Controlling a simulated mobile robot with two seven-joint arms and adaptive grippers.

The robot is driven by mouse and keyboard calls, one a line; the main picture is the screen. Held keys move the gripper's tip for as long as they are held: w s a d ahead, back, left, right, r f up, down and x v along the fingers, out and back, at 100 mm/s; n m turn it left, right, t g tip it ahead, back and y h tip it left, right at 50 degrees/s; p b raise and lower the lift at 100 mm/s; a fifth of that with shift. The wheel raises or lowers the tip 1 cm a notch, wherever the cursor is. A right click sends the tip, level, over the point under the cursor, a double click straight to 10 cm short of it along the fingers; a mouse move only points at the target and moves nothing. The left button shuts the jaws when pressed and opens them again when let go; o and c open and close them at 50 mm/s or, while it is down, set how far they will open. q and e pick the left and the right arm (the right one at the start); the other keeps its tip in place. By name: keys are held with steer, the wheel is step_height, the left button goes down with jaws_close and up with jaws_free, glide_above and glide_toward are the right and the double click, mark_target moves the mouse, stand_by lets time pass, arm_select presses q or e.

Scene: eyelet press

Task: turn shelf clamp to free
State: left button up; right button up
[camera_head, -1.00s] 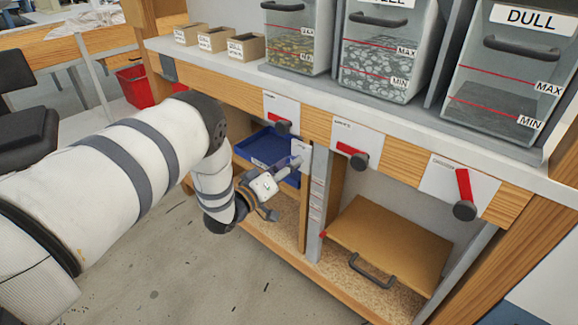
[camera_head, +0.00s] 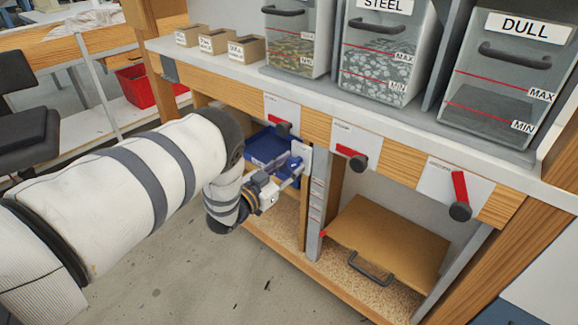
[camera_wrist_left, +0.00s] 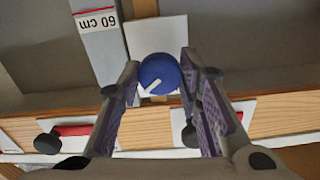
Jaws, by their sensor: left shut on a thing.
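The shelf clamp knob (camera_wrist_left: 158,74) is round and blue with a white pointer line. It sits in front of a white plate (camera_wrist_left: 157,34) beside the grey post (camera_wrist_left: 97,40) marked 60 cm. In the wrist view, where that label appears upside down, the pointer slants toward the lower left. My left gripper (camera_wrist_left: 160,76) is shut on the knob, one finger on each side. In the head view, my left gripper (camera_head: 294,170) is at the plate by the post, and its fingers partly hide the knob. My right gripper is in neither current view.
Red levers with dark knobs (camera_head: 357,162) (camera_head: 460,208) line the wooden rail above. A blue tray (camera_head: 262,150) lies behind my left gripper. A brown board (camera_head: 390,240) with a handle lies in the right bay. Clear bins stand on the worktop (camera_head: 400,125).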

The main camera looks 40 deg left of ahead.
arm_select(q)
steer(key=m, duration=0.3)
steer(key=shift+m, duration=2.2)
steer(key=o, duration=1.1)
steer(key=shift+o, duration=0.2)
steer(key=s+a, duration=0.1)
steer(key=s, duration=1.1)
steer(key=shift+s+f+p, duration=0.1)
steer(key=shift+p, duration=0.2)
